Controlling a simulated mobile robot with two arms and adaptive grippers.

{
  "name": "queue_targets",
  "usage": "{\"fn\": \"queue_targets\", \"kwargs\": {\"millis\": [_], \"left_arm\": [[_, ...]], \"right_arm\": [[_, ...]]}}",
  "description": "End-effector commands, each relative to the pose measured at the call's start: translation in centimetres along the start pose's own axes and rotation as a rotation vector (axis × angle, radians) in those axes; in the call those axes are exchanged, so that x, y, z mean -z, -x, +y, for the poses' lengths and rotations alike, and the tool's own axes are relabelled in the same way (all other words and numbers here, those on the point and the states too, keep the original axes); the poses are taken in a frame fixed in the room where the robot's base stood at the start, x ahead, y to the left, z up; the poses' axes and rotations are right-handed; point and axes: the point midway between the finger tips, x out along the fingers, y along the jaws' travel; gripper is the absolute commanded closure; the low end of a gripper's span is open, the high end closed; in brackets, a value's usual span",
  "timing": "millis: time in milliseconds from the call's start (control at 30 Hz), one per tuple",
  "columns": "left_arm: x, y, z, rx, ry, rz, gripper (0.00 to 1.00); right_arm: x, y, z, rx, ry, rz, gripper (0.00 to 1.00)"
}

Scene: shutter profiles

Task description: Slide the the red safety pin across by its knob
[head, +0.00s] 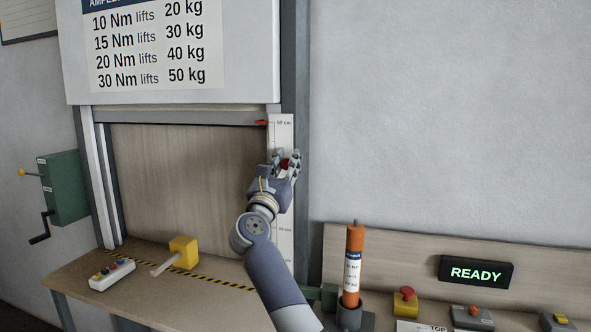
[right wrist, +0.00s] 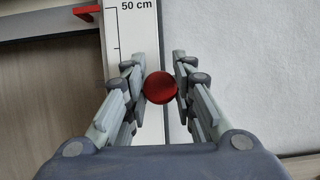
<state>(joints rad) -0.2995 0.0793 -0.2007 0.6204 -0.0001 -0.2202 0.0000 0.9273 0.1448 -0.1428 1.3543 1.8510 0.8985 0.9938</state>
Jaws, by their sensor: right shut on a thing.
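The red knob of the safety pin (right wrist: 160,88) is a round red ball between the fingertips of my right gripper (right wrist: 161,78) in the right wrist view. The fingers are shut on it from both sides. In the head view my right gripper (head: 287,162) is at the right frame post, over the white scale, and a bit of the red knob (head: 284,163) shows between its fingers. The rest of the pin is hidden. My left gripper is not in view.
A white scale (head: 281,135) runs down the right post, with a red pointer (head: 262,122) near its 50 cm mark. A table (head: 215,297) below holds a yellow mallet (head: 184,252) and a button box (head: 112,274). An orange cylinder (head: 354,262) stands at the right.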

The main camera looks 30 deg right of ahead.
Motion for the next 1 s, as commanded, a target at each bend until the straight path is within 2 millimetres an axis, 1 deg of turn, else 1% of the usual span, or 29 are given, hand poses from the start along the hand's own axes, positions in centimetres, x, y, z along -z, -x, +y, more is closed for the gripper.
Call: {"fn": "queue_targets", "kwargs": {"millis": [33, 267, 300, 367, 400, 767, 867, 967, 1000], "left_arm": [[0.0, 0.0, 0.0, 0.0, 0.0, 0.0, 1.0], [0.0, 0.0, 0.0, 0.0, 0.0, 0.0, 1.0], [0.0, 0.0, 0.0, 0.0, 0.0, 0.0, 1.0], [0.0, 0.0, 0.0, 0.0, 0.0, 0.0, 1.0], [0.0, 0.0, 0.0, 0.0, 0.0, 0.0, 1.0], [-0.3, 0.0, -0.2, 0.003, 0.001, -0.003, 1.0], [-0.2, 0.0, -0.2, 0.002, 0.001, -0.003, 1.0], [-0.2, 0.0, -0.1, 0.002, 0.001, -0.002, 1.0], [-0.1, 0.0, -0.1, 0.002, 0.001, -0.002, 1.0]], "right_arm": [[0.1, 0.1, 0.4, -0.008, -0.002, 0.002, 1.0], [0.0, 0.2, 0.5, -0.01, -0.001, 0.002, 1.0], [0.0, 0.2, 0.5, -0.01, -0.002, 0.002, 0.72], [0.0, 0.2, 0.5, -0.01, -0.001, 0.001, 0.58], [0.0, 0.2, 0.5, -0.01, -0.001, 0.001, 0.55], [0.1, 0.4, 0.4, -0.009, -0.001, 0.001, 0.55], [0.1, 1.3, 0.5, -0.01, -0.003, 0.002, 0.55], [0.1, 2.9, 0.5, -0.01, -0.003, 0.004, 0.55], [0.2, 3.9, 0.6, -0.012, -0.004, 0.004, 0.55]]}}
